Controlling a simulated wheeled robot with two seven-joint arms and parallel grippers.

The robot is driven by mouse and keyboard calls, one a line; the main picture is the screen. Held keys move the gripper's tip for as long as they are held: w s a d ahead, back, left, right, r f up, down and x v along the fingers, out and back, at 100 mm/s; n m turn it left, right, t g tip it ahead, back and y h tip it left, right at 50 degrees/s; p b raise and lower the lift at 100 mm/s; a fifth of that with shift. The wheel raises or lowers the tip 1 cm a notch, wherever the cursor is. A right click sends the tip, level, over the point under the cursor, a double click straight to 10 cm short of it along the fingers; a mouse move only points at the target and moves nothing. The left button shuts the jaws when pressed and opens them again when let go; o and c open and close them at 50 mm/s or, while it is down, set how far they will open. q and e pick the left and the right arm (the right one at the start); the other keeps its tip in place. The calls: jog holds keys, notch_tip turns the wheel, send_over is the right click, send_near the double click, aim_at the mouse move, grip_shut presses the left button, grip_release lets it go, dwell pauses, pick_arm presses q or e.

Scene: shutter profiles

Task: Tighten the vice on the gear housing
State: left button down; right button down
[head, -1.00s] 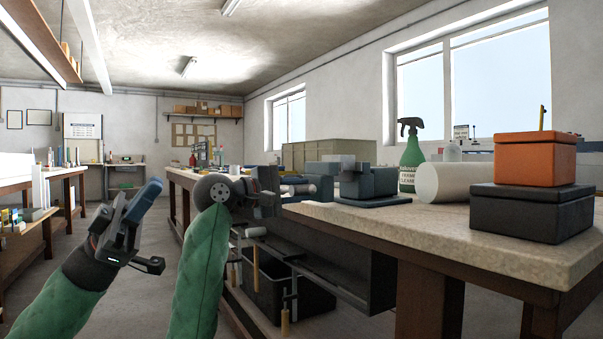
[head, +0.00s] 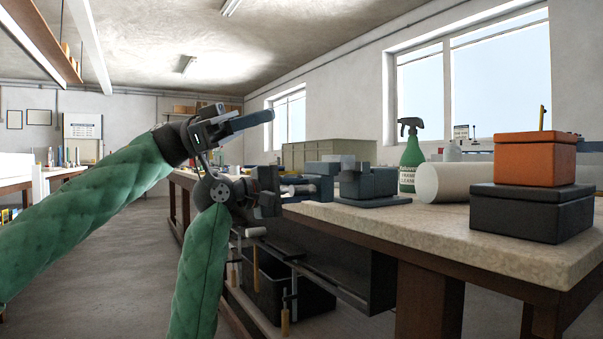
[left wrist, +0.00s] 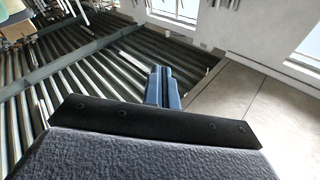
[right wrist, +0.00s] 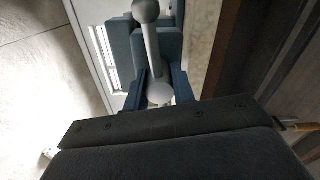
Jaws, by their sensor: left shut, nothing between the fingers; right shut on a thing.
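The blue-grey vice (head: 372,184) stands on the near bench. A light grey block, apparently the gear housing (head: 345,159), sits at its jaws; its contact with them is unclear. My right gripper (head: 285,192) is at the vice's left end. In the right wrist view its blue fingers (right wrist: 161,88) are shut on the grey vice handle (right wrist: 151,45), a bar with rounded ends. Part of the handle is hidden by the fingers. My left gripper (head: 268,117) is raised above and left of the vice, empty. Its fingers show together in the left wrist view (left wrist: 163,86).
A green spray bottle (head: 411,158), a white roll (head: 442,182), an orange box (head: 535,158) and a black box (head: 531,211) stand right of the vice. Clamps hang below the bench edge, by a dark bin (head: 300,298). The floor at left is clear.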

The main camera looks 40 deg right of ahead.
pick_arm(q)
jog(key=d+n+t, duration=0.4)
jog(key=d, duration=0.3)
pick_arm(e)
jog(key=shift+f, duration=0.25)
pick_arm(q)
jog(key=n+t+y, duration=0.4)
jog(key=n+t, duration=0.5)
jog(key=t, duration=0.2)
send_over(302, 190)
notch_tip(302, 190, down, 5)
jog(key=shift+s+a+f, duration=0.15)
jog(key=shift+f, duration=1.05)
jog(key=shift+s+a+f, duration=0.1)
jog(key=shift+a+f, duration=0.05)
jog(key=shift+f, duration=1.05)
